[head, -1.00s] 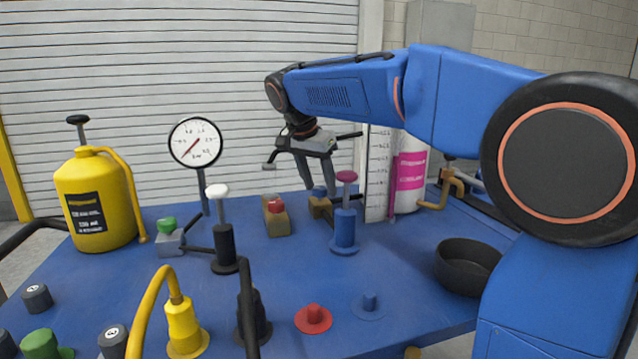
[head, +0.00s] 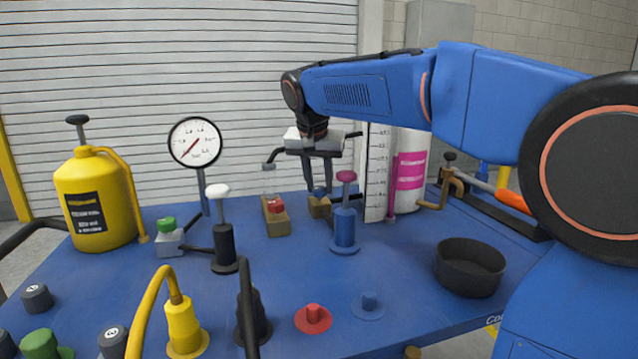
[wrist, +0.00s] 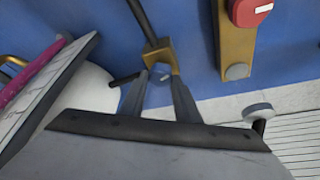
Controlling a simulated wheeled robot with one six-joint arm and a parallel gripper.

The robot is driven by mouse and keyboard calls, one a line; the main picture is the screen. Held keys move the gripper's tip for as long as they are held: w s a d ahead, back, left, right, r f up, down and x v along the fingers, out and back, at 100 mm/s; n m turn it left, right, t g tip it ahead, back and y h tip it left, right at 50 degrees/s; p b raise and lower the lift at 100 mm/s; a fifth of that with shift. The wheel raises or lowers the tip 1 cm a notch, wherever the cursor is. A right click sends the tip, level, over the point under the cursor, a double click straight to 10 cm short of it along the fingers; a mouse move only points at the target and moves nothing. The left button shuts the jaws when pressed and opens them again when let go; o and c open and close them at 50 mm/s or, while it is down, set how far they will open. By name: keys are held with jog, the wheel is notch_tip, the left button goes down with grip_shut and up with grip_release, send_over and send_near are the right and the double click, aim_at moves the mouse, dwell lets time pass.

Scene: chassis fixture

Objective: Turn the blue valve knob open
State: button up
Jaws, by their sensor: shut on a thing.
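The blue valve knob (head: 319,191) sits on a small brass valve body (head: 318,208) towards the back of the blue table. My gripper (head: 319,184) points down over it, with one finger on each side of the knob. In the wrist view my gripper (wrist: 160,78) has its fingertips close against the brass valve body (wrist: 158,50). The gripper is shut on the knob, which is mostly hidden between the fingers there. A black pipe runs from the valve body.
A brass block with a red button (head: 276,207) stands just left of the valve. A blue post with a magenta knob (head: 345,215) stands close in front on the right. A white scale board (head: 377,180) and a white cylinder (head: 411,170) are to the right.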

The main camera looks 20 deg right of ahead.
jog(key=n+y, duration=0.1)
jog(key=n, duration=0.2)
jog(key=n+y, duration=0.1)
jog(key=n, duration=0.2)
jog(key=shift+d+t, duration=0.15)
jog(key=shift+t, duration=0.25)
jog(key=n+y, duration=0.1)
jog(key=n, duration=0.2)
jog(key=n+y, duration=0.1)
jog(key=n, duration=0.1)
jog(key=shift+n+g, duration=0.3)
jog(key=shift+n, duration=0.1)
jog(key=shift+y, duration=0.3)
jog(key=o, duration=1)
jog(key=shift+o, duration=0.2)
jog(key=shift+r, duration=0.1)
jog(key=v, duration=1.7)
jog(key=shift+w+r, duration=0.1)
jog(key=shift+r, duration=0.05)
